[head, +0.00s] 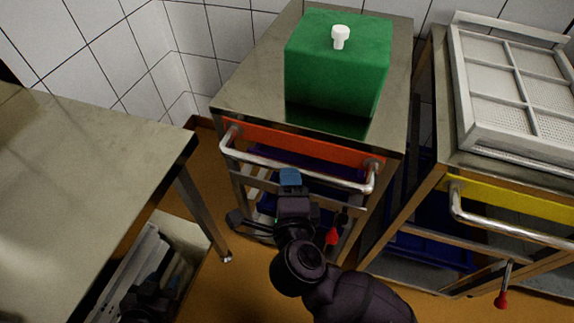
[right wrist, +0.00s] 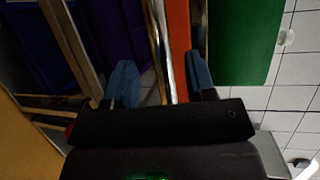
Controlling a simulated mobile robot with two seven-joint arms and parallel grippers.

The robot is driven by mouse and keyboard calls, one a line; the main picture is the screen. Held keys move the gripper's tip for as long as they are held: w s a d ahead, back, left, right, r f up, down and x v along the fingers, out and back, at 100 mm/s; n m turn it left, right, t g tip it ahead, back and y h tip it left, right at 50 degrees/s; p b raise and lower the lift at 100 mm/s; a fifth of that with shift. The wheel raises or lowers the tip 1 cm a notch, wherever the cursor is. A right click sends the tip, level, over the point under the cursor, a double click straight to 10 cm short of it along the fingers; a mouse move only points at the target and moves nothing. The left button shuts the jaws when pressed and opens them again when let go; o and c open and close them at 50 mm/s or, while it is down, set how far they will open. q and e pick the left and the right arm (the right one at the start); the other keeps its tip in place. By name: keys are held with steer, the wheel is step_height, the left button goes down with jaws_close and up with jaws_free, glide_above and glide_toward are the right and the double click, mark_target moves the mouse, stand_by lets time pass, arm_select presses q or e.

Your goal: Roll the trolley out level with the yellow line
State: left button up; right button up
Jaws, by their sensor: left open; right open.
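The trolley with an orange front panel (head: 300,142) stands at centre in the head view, a steel push handle (head: 290,165) across its front. A green block with a white knob (head: 335,70) sits on its steel top. My right gripper (head: 290,178) is at the handle's middle, open. In the right wrist view the handle bar (right wrist: 158,45) runs between its two blue fingers (right wrist: 160,80); I cannot tell how deep. My left gripper (head: 168,275), partly seen, is open low at the left, away from the trolley. I see no yellow line on the floor.
A steel table (head: 80,190) stands close on the left, a pale crate (head: 190,240) below it. A second trolley with a yellow panel (head: 520,202) and a white mould frame (head: 515,90) is close on the right. A red-tipped lever (head: 332,236) hangs under the orange trolley's handle.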

steer(key=shift+w+a+f+b, duration=0.15)
steer(key=shift+w+f+b, duration=0.1)
steer(key=shift+w, duration=1.1)
steer(key=shift+w+a+f+b, duration=0.1)
steer(key=shift+w+f, duration=0.1)
steer(key=shift+w, duration=1.1)
jaws_close()
